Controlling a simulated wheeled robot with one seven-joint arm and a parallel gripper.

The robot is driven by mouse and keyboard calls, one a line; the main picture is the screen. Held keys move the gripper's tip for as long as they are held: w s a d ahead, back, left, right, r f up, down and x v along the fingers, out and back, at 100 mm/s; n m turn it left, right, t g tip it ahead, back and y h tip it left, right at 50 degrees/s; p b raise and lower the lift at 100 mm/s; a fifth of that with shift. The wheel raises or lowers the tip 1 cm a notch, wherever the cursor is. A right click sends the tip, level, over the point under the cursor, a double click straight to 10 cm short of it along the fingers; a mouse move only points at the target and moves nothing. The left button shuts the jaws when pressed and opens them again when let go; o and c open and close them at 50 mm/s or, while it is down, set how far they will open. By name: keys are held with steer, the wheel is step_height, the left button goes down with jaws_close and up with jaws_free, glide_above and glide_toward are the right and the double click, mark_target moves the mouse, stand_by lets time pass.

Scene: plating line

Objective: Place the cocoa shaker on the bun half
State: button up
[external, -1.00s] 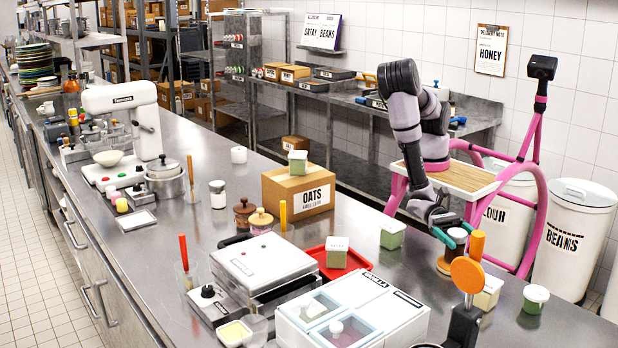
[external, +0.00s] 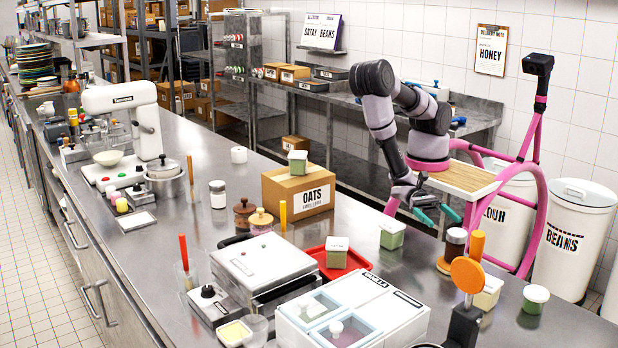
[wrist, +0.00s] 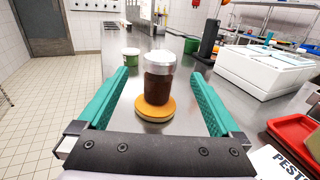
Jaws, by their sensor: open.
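The cocoa shaker (external: 456,243), a clear jar with dark brown filling and a silver-grey lid, stands upright. In the wrist view the shaker (wrist: 158,85) rests on the bun half (wrist: 155,110), a flat orange-tan disc on the steel counter. The bun half's edge (external: 443,266) also shows in the external view. My gripper (external: 437,219) is open and empty, left of the shaker and apart from it. In the wrist view its teal fingers (wrist: 160,82) are spread wide, with the shaker beyond and between them.
An orange disc on a black stand (external: 467,275) is in front. Another green container (external: 392,233) and a red tray (external: 342,262) are to the left. A white lidded box (external: 355,305) stands in front.

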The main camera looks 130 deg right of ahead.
steer(key=s+d+r+n+g+h, duration=0.15)
steer(key=s+r+n+g, duration=0.25)
steer(key=r+n+g, duration=0.4)
steer(key=s+d+r+n+g, duration=0.35)
steer(key=r+n, duration=0.25)
steer(key=r, duration=0.4)
steer(key=s+d+r+n+t+h, duration=0.1)
steer(key=d+r+t+h, duration=0.5)
steer(key=d, duration=0.6)
steer(key=s+d+r+n+t+h, duration=0.1)
steer(key=d+r+n+t+h, duration=0.2)
steer(key=d, duration=0.9)
step_height(320, 180, up, 5)
steer(key=t+h, duration=0.3)
steer(key=h, duration=0.1)
steer(key=shift+s+f, duration=0.2)
steer(key=shift+s, duration=0.1)
